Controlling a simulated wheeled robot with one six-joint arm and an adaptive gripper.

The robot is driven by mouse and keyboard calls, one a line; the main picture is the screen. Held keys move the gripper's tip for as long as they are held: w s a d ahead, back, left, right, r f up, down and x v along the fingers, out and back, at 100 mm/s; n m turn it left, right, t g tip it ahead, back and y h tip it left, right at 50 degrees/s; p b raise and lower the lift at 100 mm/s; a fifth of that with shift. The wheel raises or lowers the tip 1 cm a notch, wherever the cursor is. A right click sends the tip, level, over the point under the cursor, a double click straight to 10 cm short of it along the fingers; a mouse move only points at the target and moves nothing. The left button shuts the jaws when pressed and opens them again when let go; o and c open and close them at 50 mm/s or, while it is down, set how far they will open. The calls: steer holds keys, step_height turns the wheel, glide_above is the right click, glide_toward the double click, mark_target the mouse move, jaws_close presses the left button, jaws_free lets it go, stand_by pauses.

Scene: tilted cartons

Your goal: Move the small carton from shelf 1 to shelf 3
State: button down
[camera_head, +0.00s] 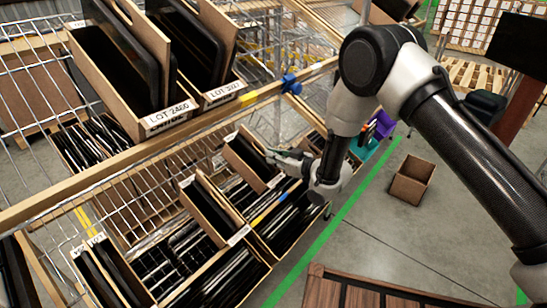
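Several open cardboard cartons of dark flat items stand on wire shelves; I cannot tell which is the small carton, and shelf numbers are not readable. On the upper shelf (30,213), tilted cartons labelled LOT 2400 (150,122) and LOT 3027 (221,91) lean at the left. On the shelf below are more cartons, among them one at the middle (188,184) and one beside my gripper (274,181). My gripper (272,156) reaches in from the right over that lower shelf, close to this carton's upper right; contact is unclear. Its fingers are small and partly hidden.
A blue clamp (290,84) sits on the shelf's wooden front rail. An empty open box (411,180) stands on the grey floor, right of a green floor line (330,232). A brown slatted surface (375,291) is at the bottom. Floor around the box is clear.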

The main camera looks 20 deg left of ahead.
steer(key=c, duration=1.6)
jaws_free()
steer(key=shift+o, duration=0.2)
steer(key=v, duration=1.2)
steer(key=shift+r, duration=0.1)
